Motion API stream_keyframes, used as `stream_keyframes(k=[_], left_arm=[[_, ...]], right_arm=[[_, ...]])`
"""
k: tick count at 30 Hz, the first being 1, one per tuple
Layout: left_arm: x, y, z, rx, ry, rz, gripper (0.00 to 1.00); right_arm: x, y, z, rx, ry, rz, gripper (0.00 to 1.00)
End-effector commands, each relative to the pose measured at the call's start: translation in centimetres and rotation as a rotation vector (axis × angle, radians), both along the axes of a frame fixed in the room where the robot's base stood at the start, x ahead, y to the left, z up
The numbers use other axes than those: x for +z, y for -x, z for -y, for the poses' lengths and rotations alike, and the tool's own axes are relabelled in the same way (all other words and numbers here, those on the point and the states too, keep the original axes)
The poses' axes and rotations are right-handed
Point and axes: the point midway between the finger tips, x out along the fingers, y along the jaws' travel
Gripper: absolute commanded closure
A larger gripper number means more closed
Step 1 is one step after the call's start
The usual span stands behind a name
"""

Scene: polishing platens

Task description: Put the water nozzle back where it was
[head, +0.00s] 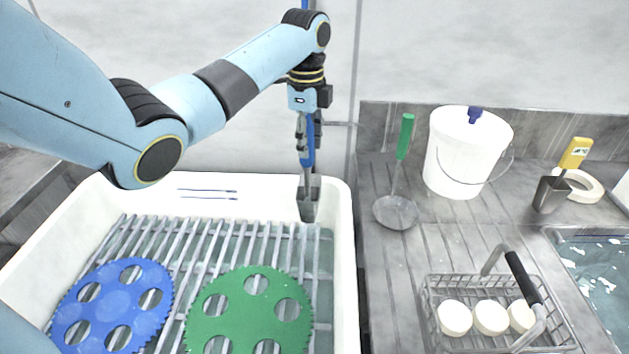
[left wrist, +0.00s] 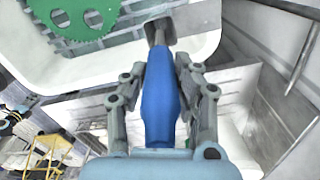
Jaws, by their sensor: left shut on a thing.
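The water nozzle (head: 310,155) has a blue body and a grey metal head that points down. My left gripper (head: 306,140) is shut on its blue body, with a finger on each side. In the head view the nozzle's head shows in front of the back right corner of the white basin (head: 346,240). In the left wrist view the nozzle (left wrist: 158,105) runs up between the fingers of my left gripper (left wrist: 160,75), its head over the basin's rim. I cannot tell whether the head touches the basin. My right gripper is not in view.
A blue toothed disc (head: 113,308) and a green toothed disc (head: 240,310) lie on the grate in the basin. On the counter to the right are a skimmer (head: 397,212), a lidded white bucket (head: 455,160) and a wire basket (head: 432,318) of white pucks.

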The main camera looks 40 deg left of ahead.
Motion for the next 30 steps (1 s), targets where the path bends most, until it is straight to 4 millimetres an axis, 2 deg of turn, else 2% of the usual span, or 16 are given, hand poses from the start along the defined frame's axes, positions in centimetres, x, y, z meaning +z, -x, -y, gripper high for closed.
stream_keyframes(k=[3, 15, 26, 27, 30], left_arm=[[-2.2, 0.0, 0.1, 0.000, 0.001, -0.003, 1.00], [-7.1, 0.0, 0.1, -0.001, 0.000, 0.000, 1.00], [-7.6, -0.1, 0.1, -0.001, -0.001, 0.002, 1.00], [-7.7, 0.0, 0.1, -0.001, 0.000, 0.001, 0.70], [-7.6, 0.0, 0.1, -0.001, -0.001, 0.002, 0.57]], right_arm=[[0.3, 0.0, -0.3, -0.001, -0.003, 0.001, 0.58], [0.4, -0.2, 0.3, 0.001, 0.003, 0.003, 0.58], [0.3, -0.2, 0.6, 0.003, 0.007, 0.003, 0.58], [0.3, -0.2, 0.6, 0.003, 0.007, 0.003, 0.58], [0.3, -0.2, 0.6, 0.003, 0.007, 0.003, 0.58]])
